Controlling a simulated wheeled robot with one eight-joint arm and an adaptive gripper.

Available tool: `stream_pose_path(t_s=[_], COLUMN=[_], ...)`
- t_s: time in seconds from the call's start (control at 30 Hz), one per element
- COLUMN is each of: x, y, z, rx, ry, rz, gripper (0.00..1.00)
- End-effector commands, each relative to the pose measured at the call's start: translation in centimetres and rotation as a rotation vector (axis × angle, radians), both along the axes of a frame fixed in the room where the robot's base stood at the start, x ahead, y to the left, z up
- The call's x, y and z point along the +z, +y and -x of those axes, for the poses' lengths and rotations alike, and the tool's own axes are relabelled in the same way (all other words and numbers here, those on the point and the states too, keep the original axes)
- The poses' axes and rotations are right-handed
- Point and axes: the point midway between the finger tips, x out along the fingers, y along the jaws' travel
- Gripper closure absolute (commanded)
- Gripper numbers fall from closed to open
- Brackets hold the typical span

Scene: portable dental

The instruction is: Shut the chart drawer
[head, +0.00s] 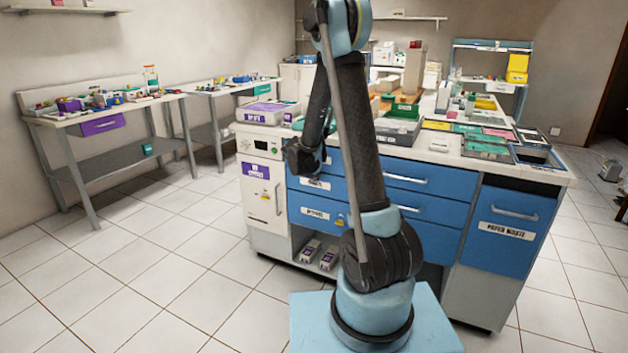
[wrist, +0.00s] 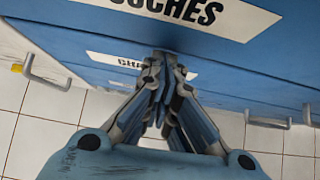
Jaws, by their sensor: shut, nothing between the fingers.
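The chart drawer (wrist: 225,90) has a blue front with a white label (wrist: 110,60) that reads "CHA" before my fingers cover the rest. It lies below a blue drawer labelled "OUCHES" (wrist: 180,12), whose first letter is cut off. My gripper (wrist: 164,60) is shut and empty, its fingertips at the chart drawer's front over the label. I cannot tell if they touch it or how far the drawer stands out. In the head view my gripper (head: 301,158) is at the left part of the blue drawer bank (head: 400,195), partly hidden by my arm.
Metal handles (wrist: 45,72) stick out left and right (wrist: 268,122) in the wrist view. The paper waste front (head: 505,225) is right of the drawers, a white cabinet (head: 262,195) left. The worktop is crowded with trays. Tiled floor (head: 150,260) is clear at left.

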Motion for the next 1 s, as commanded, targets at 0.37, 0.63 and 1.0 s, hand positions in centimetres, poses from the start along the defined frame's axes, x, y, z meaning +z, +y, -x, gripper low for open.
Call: stream_pose_path(t_s=[0.37, 0.63, 1.0], x=[0.3, 2.2, 5.7], y=[-0.3, 0.8, 2.9], z=[-0.4, 1.4, 4.7], rx=[-0.003, 0.001, 0.001], ry=[-0.007, -0.006, -0.002], rz=[0.006, 0.006, 0.002], gripper=[1.0, 1.0, 1.0])
